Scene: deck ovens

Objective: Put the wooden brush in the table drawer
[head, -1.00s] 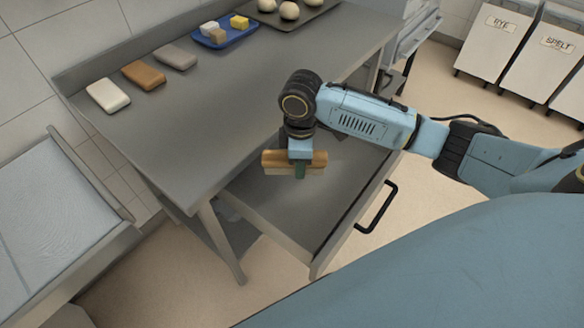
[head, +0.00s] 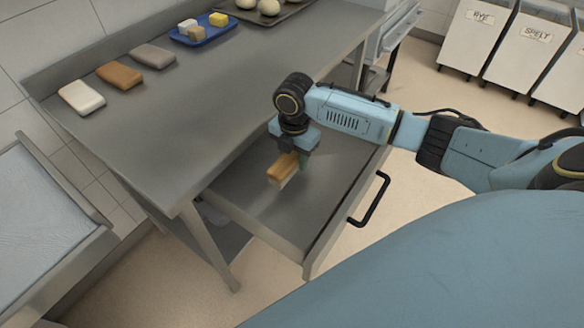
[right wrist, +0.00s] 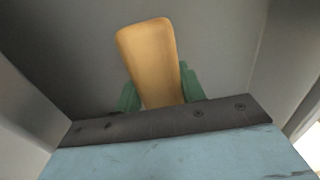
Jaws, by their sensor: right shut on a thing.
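The wooden brush (head: 284,167) has a tan wooden back and a paler lower side. My right gripper (head: 303,160) is shut on it and holds it inside the outline of the open table drawer (head: 316,196). In the right wrist view the brush (right wrist: 150,60) stands out between the green fingers of the gripper (right wrist: 160,92), with grey drawer surfaces around it. I cannot tell whether the brush touches the drawer floor. The drawer is pulled out from under the steel table (head: 200,115) and looks otherwise empty. My left gripper is not in view.
White, orange-brown and grey blocks (head: 120,74) lie on the table's left. A blue tray (head: 186,41) with small blocks and a dark tray (head: 292,10) with round pieces stand at the back. The drawer's black handle (head: 372,203) faces right. Labelled bins (head: 525,58) stand farther right.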

